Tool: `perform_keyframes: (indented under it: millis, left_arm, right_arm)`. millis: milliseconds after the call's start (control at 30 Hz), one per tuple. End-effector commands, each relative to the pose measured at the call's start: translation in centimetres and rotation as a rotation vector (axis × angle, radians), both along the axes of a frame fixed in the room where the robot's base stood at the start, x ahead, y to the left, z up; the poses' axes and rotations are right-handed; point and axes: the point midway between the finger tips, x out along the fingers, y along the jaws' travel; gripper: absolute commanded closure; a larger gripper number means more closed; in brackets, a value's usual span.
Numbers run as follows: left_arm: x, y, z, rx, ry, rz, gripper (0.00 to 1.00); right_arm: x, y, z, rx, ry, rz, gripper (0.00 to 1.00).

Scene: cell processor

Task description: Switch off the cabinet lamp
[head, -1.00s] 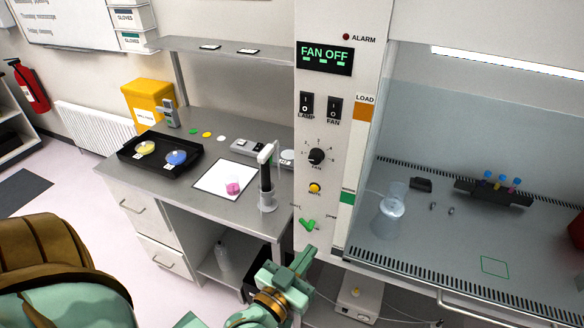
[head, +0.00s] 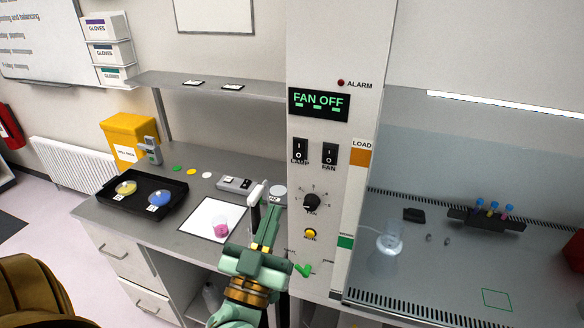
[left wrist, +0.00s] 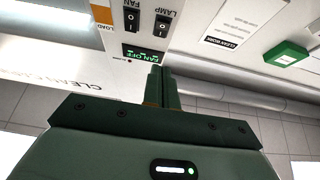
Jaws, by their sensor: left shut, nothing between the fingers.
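The lamp switch (head: 300,150) is a black rocker on the white cabinet panel (head: 318,60), left of the fan switch (head: 329,154). It also shows in the left wrist view (left wrist: 162,27), beyond my fingertips. The cabinet lamp (head: 510,108) glows as a white strip under the hood. My left gripper (head: 273,208) is shut and empty, its fingers pointing up. In the head view it is below and left of the lamp switch, apart from it. In the left wrist view its fingers (left wrist: 162,72) overlap the display. My right gripper is not in view.
The display (head: 319,104) reads FAN OFF. A knob (head: 311,201), a yellow button (head: 310,234) and a green valve handle (head: 303,269) sit lower on the panel.

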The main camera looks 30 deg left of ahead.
Motion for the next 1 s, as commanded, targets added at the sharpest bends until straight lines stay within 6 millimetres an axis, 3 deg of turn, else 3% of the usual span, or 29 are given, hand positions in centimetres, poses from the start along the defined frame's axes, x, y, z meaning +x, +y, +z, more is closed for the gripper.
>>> perform_keyframes:
  millis: [400,700,1000]
  left_arm:
    - [7.3,1.8,4.7,0.000,-0.003,0.000,1.00]
    - [10.7,2.5,3.2,-0.001,0.001,-0.001,1.00]
    - [11.1,2.7,3.1,-0.001,0.000,0.000,1.00]
  right_arm:
    - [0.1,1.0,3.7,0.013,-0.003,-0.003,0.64]
    - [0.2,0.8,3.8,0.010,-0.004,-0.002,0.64]
    - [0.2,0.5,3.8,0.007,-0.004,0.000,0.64]
